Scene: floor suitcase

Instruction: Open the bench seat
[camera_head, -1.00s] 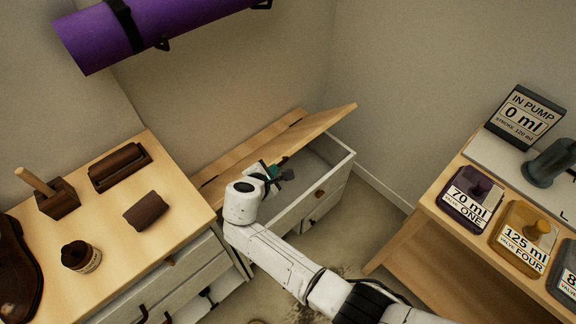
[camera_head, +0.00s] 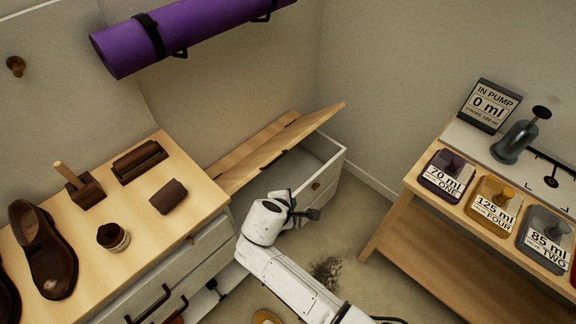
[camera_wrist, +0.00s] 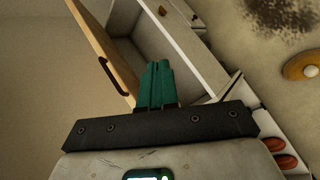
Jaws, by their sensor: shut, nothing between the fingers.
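The bench (camera_head: 322,182) stands in the corner between the walls. Its wooden seat (camera_head: 275,148) is tilted up partway, leaving a gap along the front and right that shows the grey inside. In the wrist view the raised seat (camera_wrist: 103,45) shows edge-on with a dark handle (camera_wrist: 113,76), and the open box (camera_wrist: 140,62) lies beside it. My gripper (camera_head: 290,194) is at the bench's near end, in front of the seat; the head view does not show whether it touches the bench. Its green fingers (camera_wrist: 157,82) are together and empty.
A shoe-care cabinet (camera_head: 150,205) with a shoe, brushes and a tin stands close on the left. A pump table (camera_head: 462,197) with labelled valves stands right. Stained floor lies open between. A purple rolled mat (camera_head: 190,32) hangs on the wall above.

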